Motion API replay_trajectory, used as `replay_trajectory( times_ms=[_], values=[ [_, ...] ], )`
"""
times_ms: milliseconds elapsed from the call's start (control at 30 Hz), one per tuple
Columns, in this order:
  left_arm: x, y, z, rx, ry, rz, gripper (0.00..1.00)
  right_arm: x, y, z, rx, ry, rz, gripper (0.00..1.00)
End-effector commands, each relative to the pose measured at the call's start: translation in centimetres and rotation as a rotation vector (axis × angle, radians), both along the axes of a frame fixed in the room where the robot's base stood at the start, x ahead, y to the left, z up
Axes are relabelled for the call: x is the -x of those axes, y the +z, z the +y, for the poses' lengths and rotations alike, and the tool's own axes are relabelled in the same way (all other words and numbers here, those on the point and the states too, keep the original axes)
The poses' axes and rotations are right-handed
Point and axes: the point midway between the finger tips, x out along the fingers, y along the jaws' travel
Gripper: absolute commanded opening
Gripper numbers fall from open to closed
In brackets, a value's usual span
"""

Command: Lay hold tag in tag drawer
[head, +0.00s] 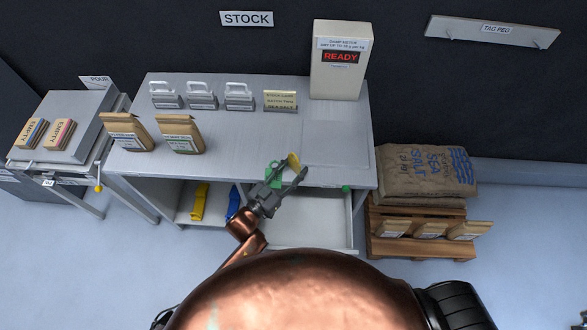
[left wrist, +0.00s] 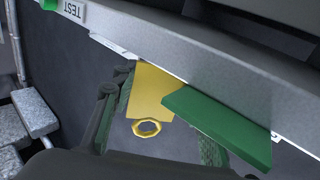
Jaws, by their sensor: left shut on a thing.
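My left gripper (head: 292,170) is at the front edge of the table, right of its middle. It is shut on a yellow tag (head: 293,160), which I take to be the hold tag. In the left wrist view the tag (left wrist: 156,92) shows as a yellow plate with a ring, between the fingers (left wrist: 165,130). A green flat piece (left wrist: 222,125) overlaps it there; what it belongs to is unclear. A pale open drawer or tray (head: 310,236) is below the tabletop, partly hidden by my body; I cannot read a label on it. My right gripper is not in view.
The table (head: 235,130) carries several metal-handled blocks, paper bags (head: 180,135) and a meter box (head: 338,62) reading READY. A green knob (head: 347,188) is on its front edge. A pallet with salt sacks (head: 425,172) stands right. A tag peg board (head: 493,31) is on the wall.

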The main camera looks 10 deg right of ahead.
Motion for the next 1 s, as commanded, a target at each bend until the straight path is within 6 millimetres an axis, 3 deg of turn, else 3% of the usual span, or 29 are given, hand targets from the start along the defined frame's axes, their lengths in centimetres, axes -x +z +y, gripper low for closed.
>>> replay_trajectory(
  times_ms=[500,533,767,1000],
  values=[
    [0.01,-1.11,-0.02,0.001,0.0,-0.002,0.11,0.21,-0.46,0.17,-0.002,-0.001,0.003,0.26],
    [0.01,-1.07,-0.02,0.001,0.0,-0.002,0.42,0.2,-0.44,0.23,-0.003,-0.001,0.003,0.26],
    [0.02,-1.02,-0.01,0.001,0.0,-0.002,0.57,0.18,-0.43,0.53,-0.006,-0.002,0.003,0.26],
    [0.01,-1.01,-0.01,0.001,0.0,-0.002,0.58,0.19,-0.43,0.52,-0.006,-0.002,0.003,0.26]
  ],
)
